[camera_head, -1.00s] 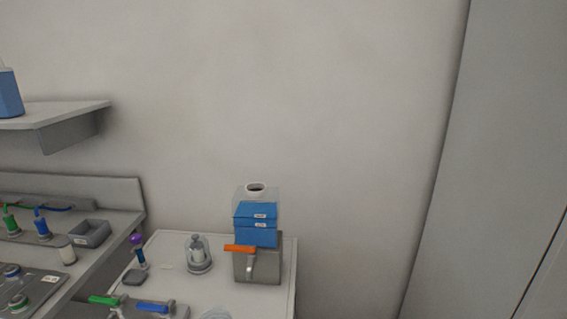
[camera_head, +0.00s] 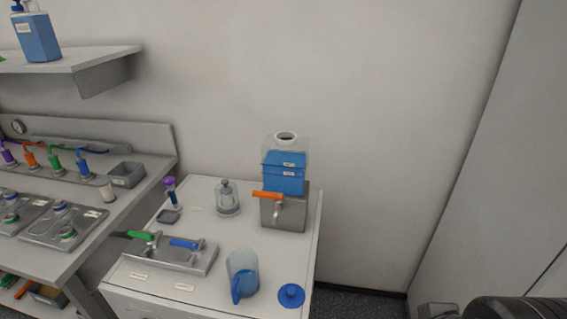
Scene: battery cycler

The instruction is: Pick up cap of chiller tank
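A round blue cap (camera_head: 291,295) with a raised knob lies on the front right of the white cabinet top. The chiller tank (camera_head: 284,172) stands at the back right of that top. It is clear with blue liquid inside, and its round neck (camera_head: 286,137) is open at the top. It sits on a grey block with an orange-handled tap (camera_head: 270,195). A dark part of my arm shows at the bottom right corner, well right of the cap. My gripper's fingers cannot be made out.
A clear jug (camera_head: 242,275) with blue liquid stands close left of the cap. A valve plate (camera_head: 165,254) with green and blue handles lies further left. A glass jar (camera_head: 228,198) is behind. A bench (camera_head: 70,250) and shelf (camera_head: 75,62) are at left.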

